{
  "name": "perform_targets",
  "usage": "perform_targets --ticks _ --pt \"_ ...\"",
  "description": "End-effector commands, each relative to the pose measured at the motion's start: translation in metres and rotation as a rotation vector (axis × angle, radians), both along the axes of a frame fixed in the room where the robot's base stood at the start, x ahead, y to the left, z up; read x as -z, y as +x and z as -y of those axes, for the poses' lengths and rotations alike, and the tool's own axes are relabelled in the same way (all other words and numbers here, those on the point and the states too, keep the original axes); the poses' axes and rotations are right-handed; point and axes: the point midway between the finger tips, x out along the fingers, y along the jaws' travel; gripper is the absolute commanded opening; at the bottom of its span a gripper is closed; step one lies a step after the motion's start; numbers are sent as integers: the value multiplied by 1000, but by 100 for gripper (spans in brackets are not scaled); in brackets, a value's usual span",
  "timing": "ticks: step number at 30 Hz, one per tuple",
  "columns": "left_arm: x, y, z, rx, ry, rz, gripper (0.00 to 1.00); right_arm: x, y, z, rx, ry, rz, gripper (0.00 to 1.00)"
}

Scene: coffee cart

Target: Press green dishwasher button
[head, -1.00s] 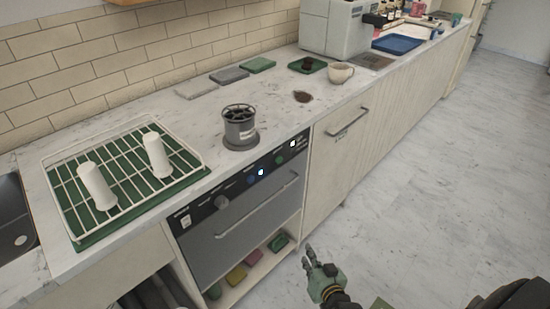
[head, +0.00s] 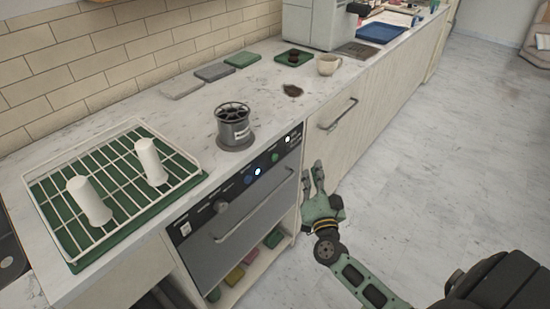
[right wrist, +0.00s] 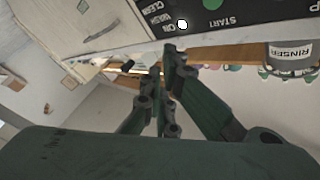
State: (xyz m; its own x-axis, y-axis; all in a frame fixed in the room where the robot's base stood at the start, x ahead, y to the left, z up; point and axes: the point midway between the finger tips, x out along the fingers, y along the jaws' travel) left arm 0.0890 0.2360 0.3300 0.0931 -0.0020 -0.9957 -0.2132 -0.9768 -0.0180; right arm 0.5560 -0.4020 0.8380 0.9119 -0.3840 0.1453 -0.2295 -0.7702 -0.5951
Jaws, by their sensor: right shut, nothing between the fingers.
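The dishwasher (head: 232,212) is built in under the counter, with a dark control panel along its top edge. The green button (head: 276,157) sits near the right end of that panel. In the right wrist view the green button (right wrist: 211,4) is cut by the top edge, beside the word START. My right gripper (head: 313,176) is just right of the dishwasher, in front of the cabinet, apart from the button. In the right wrist view its fingertips (right wrist: 168,66) are shut and empty, below the panel. My left gripper is not in view.
The panel also has a blue button (head: 248,179) and white lights. A rinser (head: 234,126) stands on the counter above. A dish rack (head: 115,195) with two white cups is at left. The cabinet handle (head: 338,114) sticks out at right. The floor (head: 430,180) at right is clear.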

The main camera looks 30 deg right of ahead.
Motion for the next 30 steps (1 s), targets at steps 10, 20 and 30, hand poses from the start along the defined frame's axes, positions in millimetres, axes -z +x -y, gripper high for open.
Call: perform_targets --ticks 10,20,30 --pt "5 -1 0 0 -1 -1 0 1 15 -6 0 2 2 0" --pt "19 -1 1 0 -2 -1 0 2 58 -24 -2 0 1 0" --pt "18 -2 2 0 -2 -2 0 1 81 -34 -1 0 -1 0"
